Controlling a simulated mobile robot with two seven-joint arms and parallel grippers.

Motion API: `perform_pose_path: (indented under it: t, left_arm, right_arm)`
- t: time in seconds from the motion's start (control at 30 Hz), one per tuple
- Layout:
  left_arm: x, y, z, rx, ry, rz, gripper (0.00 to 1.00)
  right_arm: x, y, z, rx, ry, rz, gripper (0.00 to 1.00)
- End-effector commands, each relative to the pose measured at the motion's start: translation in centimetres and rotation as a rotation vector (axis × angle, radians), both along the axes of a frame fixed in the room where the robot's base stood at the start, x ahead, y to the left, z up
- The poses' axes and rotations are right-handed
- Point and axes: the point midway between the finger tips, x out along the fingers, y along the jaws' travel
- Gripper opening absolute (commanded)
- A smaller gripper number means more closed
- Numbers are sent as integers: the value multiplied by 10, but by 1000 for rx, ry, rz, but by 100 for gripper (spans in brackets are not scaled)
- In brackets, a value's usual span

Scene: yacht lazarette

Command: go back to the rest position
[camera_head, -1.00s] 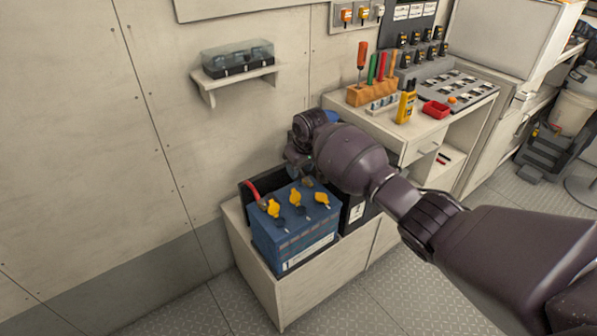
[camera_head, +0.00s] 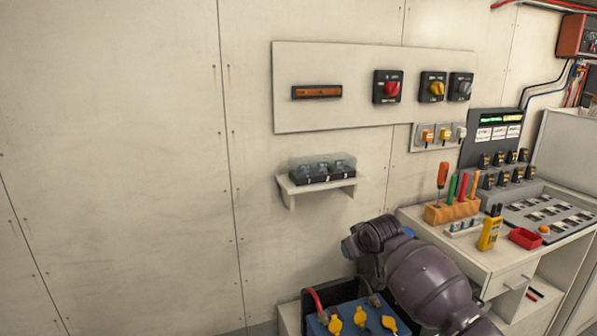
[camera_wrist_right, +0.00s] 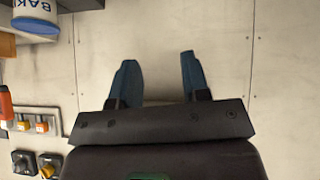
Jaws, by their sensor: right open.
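My right arm comes in from the lower right of the head view, with its dark wrist above the blue battery (camera_head: 352,318). Its gripper is mostly hidden by the wrist there. In the right wrist view my right gripper (camera_wrist_right: 160,82) shows two blue fingertips set well apart. Nothing is between them but bare pale wall. My left gripper is in neither view.
A shelf (camera_head: 318,188) holds a clear-covered box (camera_head: 322,170). A switch panel (camera_head: 350,115) is above. The left wall is bare.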

Motion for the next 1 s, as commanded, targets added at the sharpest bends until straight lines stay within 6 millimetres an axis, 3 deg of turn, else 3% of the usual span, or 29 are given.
perform_pose_path:
  t: [0.17,0.37,0.67,1.0]
  left_arm:
    - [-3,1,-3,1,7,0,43]
    - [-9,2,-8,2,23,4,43]
    - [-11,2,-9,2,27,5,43]
    - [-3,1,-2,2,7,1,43]
  right_arm:
    - [-11,11,10,47,-193,32,43]
    - [-42,11,0,97,-350,41,43]
    - [-124,-14,-40,154,-515,0,43]
    - [-236,-56,-94,159,-550,-101,43]
